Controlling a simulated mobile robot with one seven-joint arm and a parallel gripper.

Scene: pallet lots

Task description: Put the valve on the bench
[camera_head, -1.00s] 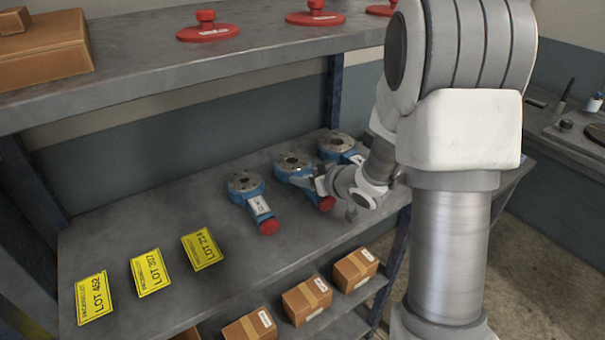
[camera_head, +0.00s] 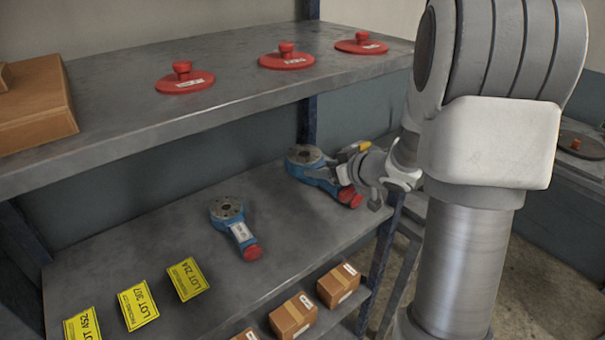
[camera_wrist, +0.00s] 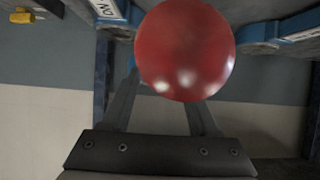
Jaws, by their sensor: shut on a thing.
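My gripper (camera_head: 350,182) is shut on a blue valve with a red handle end, over the right part of the middle shelf. In the wrist view the red end (camera_wrist: 186,50) fills the space between the two fingers. In the head view a blue valve (camera_head: 318,178) with a grey disc top shows beside my gripper. It overlaps other blue and red parts there, so I cannot tell the valves apart. Another blue valve (camera_head: 228,222) lies on the shelf to the left. The bench (camera_head: 578,170) is partly visible at the right, behind my arm.
Red lids (camera_head: 287,58) stand on the upper shelf (camera_head: 130,120) above. Yellow lot cards (camera_head: 138,304) lie on the middle shelf (camera_head: 270,228). Brown boxes (camera_head: 293,316) sit lower down. A dark disc with an orange knob (camera_head: 576,144) lies on the bench.

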